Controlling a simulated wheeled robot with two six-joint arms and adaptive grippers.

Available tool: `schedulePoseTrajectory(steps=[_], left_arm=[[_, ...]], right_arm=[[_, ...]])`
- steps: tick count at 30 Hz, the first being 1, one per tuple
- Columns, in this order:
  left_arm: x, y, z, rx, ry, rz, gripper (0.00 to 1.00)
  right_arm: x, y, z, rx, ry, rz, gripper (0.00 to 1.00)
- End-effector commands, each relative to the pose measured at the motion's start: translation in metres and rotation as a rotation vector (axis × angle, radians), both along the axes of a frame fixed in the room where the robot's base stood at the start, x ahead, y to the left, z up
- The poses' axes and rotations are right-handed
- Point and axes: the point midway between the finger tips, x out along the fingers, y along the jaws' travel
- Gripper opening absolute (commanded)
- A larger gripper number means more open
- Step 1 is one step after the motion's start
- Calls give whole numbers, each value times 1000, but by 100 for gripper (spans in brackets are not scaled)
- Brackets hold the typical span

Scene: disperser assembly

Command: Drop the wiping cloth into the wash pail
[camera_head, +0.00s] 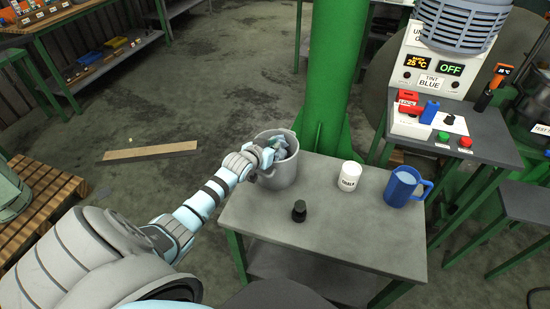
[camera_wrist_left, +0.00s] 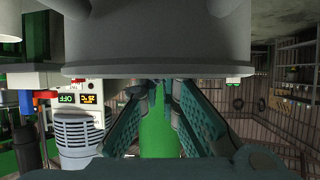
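The wash pail (camera_head: 284,176) is a grey round bucket at the back left corner of the small grey table in the head view. It also shows upside down across the top of the left wrist view (camera_wrist_left: 160,48). My left gripper (camera_head: 279,146) reaches in from the left, with its teal fingers at the pail's mouth. In the left wrist view its fingers (camera_wrist_left: 163,88) are apart, and I make out no cloth between them. The wiping cloth is not clearly visible; the pail's wall and my gripper hide the pail's inside. My right gripper is not in view.
On the table (camera_head: 335,228) stand a white labelled jar (camera_head: 350,177), a blue mug (camera_head: 405,187) and a small black-capped bottle (camera_head: 299,211). A green column (camera_head: 335,75) rises behind. A control station (camera_head: 432,75) stands at the right.

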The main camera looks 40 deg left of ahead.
Motion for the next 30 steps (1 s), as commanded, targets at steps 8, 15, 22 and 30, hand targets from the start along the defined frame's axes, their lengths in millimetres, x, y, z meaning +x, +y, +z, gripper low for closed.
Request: schedulePoseTrajectory(steps=[8,15,22,30], left_arm=[[0,0,1,0,0,0,27],[0,0,1,0,0,0,45],[0,0,1,0,0,0,52],[0,0,1,0,0,0,80]], right_arm=[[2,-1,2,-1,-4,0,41],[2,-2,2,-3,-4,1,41],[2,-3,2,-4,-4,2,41],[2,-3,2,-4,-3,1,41]])
